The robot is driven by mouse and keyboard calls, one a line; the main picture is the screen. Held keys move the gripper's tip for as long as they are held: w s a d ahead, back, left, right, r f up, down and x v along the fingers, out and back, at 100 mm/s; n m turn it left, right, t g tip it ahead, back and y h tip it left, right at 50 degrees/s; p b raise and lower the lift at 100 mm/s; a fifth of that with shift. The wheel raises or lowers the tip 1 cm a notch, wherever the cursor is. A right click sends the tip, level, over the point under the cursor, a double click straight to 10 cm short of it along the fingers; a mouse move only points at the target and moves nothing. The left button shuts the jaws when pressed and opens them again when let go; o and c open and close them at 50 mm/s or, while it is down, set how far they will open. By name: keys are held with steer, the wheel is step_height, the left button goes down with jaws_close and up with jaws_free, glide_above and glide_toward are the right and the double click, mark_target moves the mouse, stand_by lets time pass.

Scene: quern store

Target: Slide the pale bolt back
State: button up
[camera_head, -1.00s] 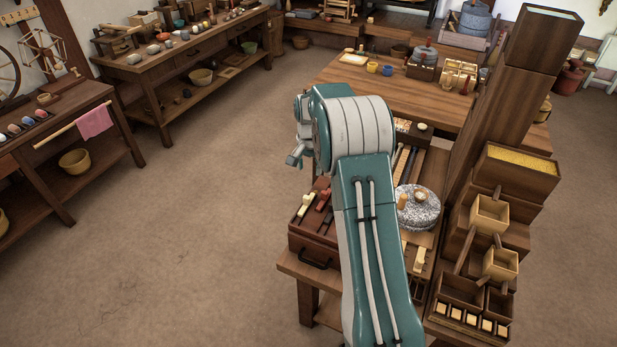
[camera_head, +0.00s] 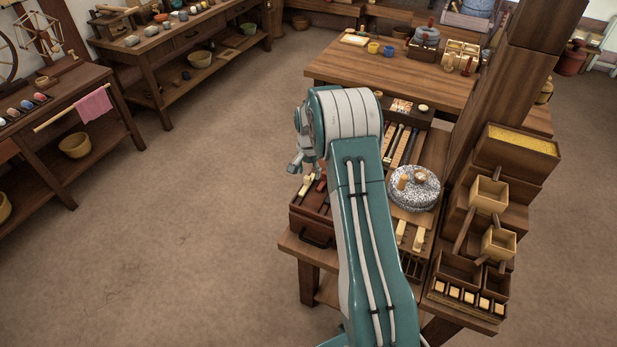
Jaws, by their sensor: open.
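A dark reddish-brown wooden box (camera_head: 310,222) with a black handle on its front stands at the left front of the near bench. A pale bolt (camera_head: 305,182) lies in a slot on its top, next to a red bolt (camera_head: 321,185). My gripper (camera_head: 298,168) is open and hangs just above and behind the pale bolt, at the left side of my arm. I cannot tell whether it touches the bolt. My arm hides the right part of the box.
A speckled round quern stone (camera_head: 414,188) sits right of my arm, with two pale pegs (camera_head: 401,231) in front of it. A stepped wooden stand with scoops (camera_head: 488,194) rises at the right. The floor (camera_head: 200,240) to the left is clear.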

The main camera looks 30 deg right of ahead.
mark_target(307, 177)
step_height(307, 177, down, 2)
steer(key=shift+a+f, duration=0.45)
steer(key=shift+d, duration=0.25)
jaws_close()
steer(key=shift+w+d, duration=0.15)
steer(key=shift+w, duration=0.05)
steer(key=shift+w+d, duration=0.15)
steer(key=shift+d, duration=0.05)
jaws_free()
